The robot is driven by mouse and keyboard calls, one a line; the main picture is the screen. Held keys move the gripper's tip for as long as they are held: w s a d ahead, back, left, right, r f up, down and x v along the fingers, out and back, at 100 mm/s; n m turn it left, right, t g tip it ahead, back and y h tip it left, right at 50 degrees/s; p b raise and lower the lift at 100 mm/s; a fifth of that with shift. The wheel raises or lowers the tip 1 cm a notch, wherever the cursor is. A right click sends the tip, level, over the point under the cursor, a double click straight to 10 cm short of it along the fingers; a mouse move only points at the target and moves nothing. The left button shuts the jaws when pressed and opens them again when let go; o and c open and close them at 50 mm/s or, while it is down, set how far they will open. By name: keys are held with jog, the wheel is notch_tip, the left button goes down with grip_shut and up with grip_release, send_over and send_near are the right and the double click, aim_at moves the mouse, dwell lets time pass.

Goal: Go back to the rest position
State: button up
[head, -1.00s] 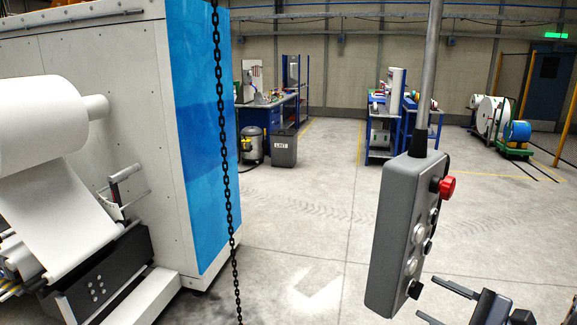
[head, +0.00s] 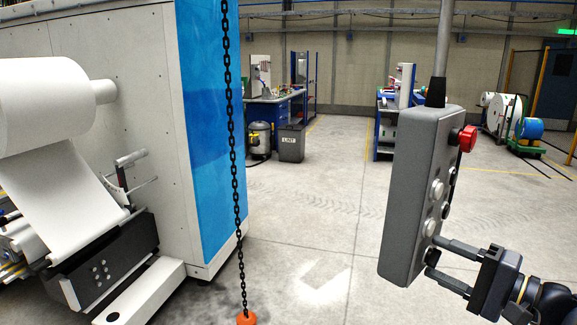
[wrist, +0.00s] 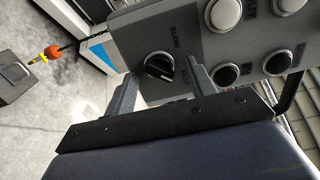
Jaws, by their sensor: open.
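The grey control pendant (head: 408,195) hangs from a pole at the right of the head view, with a red stop button (head: 467,138) and several round buttons. My gripper (head: 434,256) is open at the pendant's lower end. In the wrist view its fingertips (wrist: 162,74) stand either side of a black selector knob (wrist: 159,66) marked "SLOW". I cannot tell whether they touch the knob or the pendant.
A black chain (head: 233,130) with an orange end piece (head: 246,318) hangs left of the pendant. A white and blue machine (head: 205,130) with a paper roll (head: 45,100) fills the left. A grey bin (head: 291,145) stands behind. The floor between is clear.

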jog(key=n+b, duration=0.4)
jog(key=n, duration=0.5)
jog(key=shift+r, duration=0.15)
